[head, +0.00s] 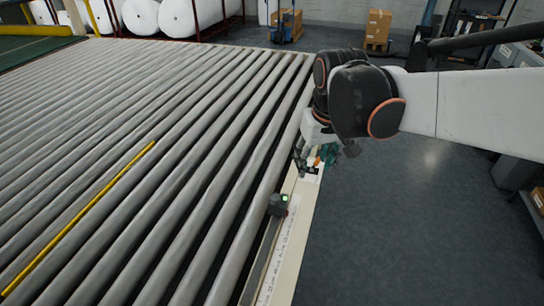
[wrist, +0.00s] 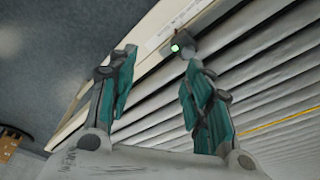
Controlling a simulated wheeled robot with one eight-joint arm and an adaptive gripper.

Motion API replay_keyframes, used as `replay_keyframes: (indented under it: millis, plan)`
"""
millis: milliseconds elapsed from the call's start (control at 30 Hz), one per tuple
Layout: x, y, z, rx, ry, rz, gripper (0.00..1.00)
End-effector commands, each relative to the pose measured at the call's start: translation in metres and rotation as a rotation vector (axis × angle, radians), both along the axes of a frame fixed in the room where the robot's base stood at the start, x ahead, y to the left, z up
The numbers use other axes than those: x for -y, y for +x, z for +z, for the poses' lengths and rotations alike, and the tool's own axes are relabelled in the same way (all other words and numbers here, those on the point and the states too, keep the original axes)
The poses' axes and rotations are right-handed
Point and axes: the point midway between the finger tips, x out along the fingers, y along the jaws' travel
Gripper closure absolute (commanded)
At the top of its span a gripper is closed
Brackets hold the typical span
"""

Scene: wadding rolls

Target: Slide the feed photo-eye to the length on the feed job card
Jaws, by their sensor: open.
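The photo-eye (head: 277,206), a small dark block with a green light, sits on the pale side rail (head: 314,198) along the right edge of the roller bed. A ruled scale (head: 277,262) runs along the rail on the near side of it. My gripper (head: 314,160) is over the rail beyond the photo-eye, apart from it and partly hidden by my arm. In the wrist view, my gripper's teal fingers (wrist: 160,60) are spread and empty. The photo-eye (wrist: 184,43) shows there just past the right fingertip. I cannot make out a readable feed job card.
The grey rollers (head: 150,140) fill the left, with a yellow strip (head: 80,216) among them. Open floor (head: 420,230) lies right of the rail. White wadding rolls (head: 190,16) and cardboard boxes (head: 378,26) stand at the back.

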Motion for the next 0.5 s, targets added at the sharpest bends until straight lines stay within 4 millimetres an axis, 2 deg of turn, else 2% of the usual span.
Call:
replay_keyframes:
  millis: [33, 100, 300, 500]
  plan:
    - [-0.009, 0.013, 0.002, -0.025, -0.005, 0.017, 0.54]
    - [-0.019, 0.026, -0.001, -0.061, -0.013, 0.038, 0.54]
    - [-0.047, 0.057, -0.017, -0.154, -0.034, 0.096, 0.54]
    - [-0.081, 0.063, -0.036, -0.211, -0.056, 0.192, 0.54]
